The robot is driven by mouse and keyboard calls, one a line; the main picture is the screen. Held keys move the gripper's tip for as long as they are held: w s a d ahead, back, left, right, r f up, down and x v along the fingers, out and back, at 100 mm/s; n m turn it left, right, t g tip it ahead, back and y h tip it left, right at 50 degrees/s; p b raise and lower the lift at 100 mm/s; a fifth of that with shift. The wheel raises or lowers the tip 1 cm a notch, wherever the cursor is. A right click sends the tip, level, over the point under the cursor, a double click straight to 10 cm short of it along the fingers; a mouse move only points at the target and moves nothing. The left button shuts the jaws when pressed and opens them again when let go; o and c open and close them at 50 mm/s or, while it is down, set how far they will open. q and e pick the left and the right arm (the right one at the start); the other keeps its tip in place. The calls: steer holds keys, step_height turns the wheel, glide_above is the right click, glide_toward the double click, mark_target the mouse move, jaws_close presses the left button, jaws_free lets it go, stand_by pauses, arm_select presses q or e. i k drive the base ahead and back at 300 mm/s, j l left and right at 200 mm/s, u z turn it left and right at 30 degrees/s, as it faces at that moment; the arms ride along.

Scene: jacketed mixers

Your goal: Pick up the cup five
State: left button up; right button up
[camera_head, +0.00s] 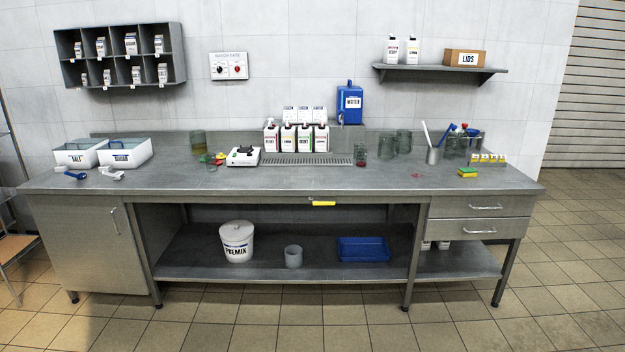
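No label reading five can be made out, so I cannot tell which cup is cup five. A greenish clear cup (198,143) stands at the left of the steel bench. Two clear cups (389,145) stand close together right of the centre, and a smaller clear cup (360,153) with something red at its base is just left of them. Another clear cup (449,147) stands near the tool holder at the right. A grey cup (293,257) stands upright on the lower shelf. Neither of my grippers is in view.
The bench (270,182) has a clear front strip. A PREMIX bucket (237,242) and blue tray (362,250) are below.

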mark_target(361, 154)
steer(key=i, duration=1.4)
steer(key=i+j+z, duration=0.15)
steer(key=i, duration=0.55)
steer(key=i+j+z, duration=0.15)
steer(key=i, duration=0.55)
steer(key=i+j+z, duration=0.2)
steer(key=i+z, duration=0.2)
steer(key=i, duration=0.25)
